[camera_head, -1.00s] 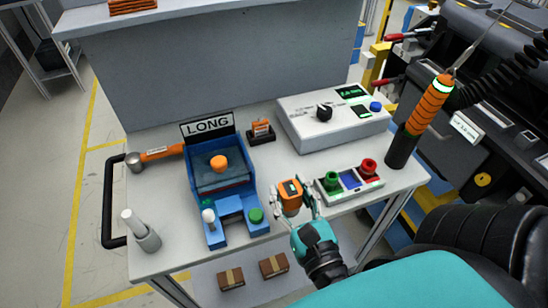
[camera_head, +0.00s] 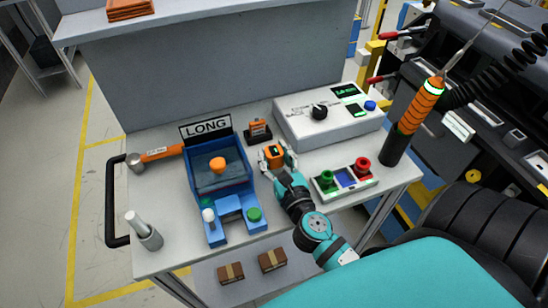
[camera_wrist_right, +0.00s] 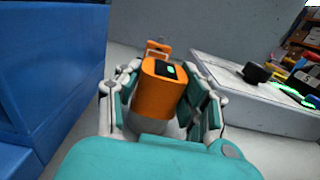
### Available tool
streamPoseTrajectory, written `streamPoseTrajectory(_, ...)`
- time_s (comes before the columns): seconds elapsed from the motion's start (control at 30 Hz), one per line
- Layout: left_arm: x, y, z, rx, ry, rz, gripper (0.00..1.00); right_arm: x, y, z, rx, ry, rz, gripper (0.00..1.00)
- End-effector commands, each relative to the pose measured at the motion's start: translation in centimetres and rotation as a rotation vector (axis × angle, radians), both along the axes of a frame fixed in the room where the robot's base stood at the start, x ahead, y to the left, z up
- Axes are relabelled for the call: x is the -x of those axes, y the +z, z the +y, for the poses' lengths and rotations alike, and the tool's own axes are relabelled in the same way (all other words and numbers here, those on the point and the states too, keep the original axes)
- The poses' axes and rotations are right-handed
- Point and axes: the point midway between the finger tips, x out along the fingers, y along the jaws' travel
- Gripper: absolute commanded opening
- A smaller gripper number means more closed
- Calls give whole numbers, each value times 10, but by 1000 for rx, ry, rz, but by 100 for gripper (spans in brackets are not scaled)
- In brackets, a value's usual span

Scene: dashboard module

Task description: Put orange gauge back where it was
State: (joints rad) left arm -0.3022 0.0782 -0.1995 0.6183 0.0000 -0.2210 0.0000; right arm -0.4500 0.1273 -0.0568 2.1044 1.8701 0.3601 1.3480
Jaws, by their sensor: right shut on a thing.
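The orange gauge (camera_head: 273,155) has a dark top with a small green display. My right gripper (camera_head: 277,160) is shut on it. In the right wrist view the gauge (camera_wrist_right: 160,90) sits between the two fingers of my right gripper (camera_wrist_right: 162,98), with its display facing up. Directly behind it is a small black holder (camera_head: 258,137) with an orange piece on it, which also shows in the right wrist view (camera_wrist_right: 157,46). The gripper is in front of this holder and a little to its right. I cannot tell whether the gauge touches the table. My left gripper is not in view.
A blue fixture (camera_head: 222,184) with a LONG sign stands left of the gauge. A white control box (camera_head: 300,128) is at the back right, and a button tray (camera_head: 345,182) is at the right front. An orange-handled tool (camera_head: 160,153) lies at the left of the table (camera_head: 165,200).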

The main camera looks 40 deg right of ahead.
Motion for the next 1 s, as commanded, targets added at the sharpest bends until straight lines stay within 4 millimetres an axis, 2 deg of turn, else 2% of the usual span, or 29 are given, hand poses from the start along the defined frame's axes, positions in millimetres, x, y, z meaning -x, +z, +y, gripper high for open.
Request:
streamPoseTrajectory(0.33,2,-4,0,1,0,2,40,0,-4,0,0,0,-2,0)
streamPoseTrajectory(0.37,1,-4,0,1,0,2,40,0,-4,0,0,0,-2,40)
streamPoseTrajectory(0.53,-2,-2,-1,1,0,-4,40,0,-3,0,0,0,-1,62)
streamPoseTrajectory(0.87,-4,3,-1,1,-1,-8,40,0,2,0,0,0,-2,62)
streamPoseTrajectory(1.0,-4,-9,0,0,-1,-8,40,18,-5,5,-2,0,1,62)
